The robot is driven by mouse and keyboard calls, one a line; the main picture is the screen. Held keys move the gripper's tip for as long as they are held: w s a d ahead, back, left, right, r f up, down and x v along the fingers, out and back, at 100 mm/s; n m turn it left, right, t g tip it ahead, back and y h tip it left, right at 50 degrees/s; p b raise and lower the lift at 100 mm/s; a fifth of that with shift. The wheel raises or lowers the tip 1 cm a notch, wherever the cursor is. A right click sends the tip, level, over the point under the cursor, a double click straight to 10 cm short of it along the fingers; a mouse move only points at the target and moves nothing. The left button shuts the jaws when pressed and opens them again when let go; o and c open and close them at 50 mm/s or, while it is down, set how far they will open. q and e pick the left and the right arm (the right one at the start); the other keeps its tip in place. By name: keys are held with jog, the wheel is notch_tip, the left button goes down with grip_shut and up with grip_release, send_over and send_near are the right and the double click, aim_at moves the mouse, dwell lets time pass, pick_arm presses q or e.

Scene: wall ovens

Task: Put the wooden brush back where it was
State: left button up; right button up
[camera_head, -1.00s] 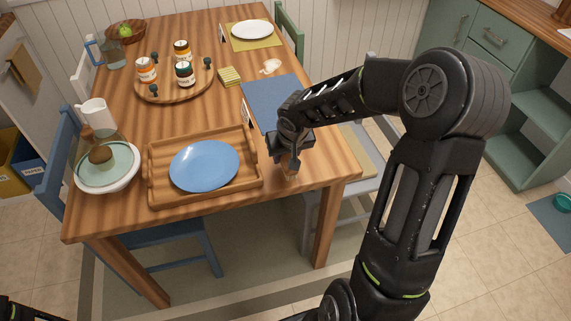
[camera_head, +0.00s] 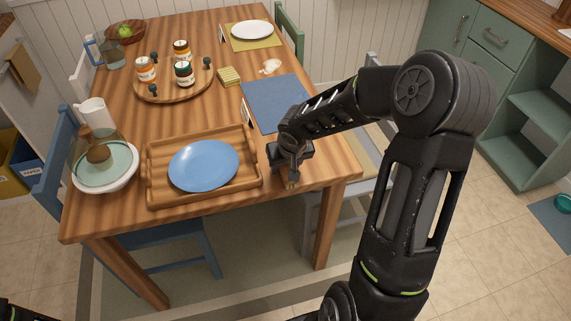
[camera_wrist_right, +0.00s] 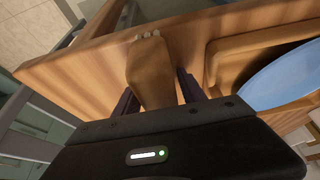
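My right gripper (camera_head: 292,178) is low over the near right corner of the wooden table (camera_head: 215,220), to the right of the wooden tray. In the right wrist view, the wooden brush (camera_wrist_right: 152,72) lies between the two fingers of my right gripper (camera_wrist_right: 158,88). Both fingertips seem to meet its sides, and pale bristle tufts show at its far end. In the head view the gripper mostly hides the brush. I cannot tell whether the brush touches the tabletop. My left gripper is not in view.
The wooden tray (camera_head: 155,190) with a blue plate (camera_head: 204,165) is close left of my right gripper. A blue placemat (camera_head: 275,100) lies behind it. A covered dish (camera_head: 105,180) stands on the left. The near table edge and a chair are close by.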

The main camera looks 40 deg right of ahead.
jog(key=shift+o, duration=0.6)
jog(key=shift+r+p, duration=0.3)
jog(key=shift+r, duration=0.15)
jog(key=p+v, duration=0.2)
jog(key=v, duration=0.9)
jog(key=shift+s+a+r, duration=0.15)
jog(key=shift+s, duration=0.1)
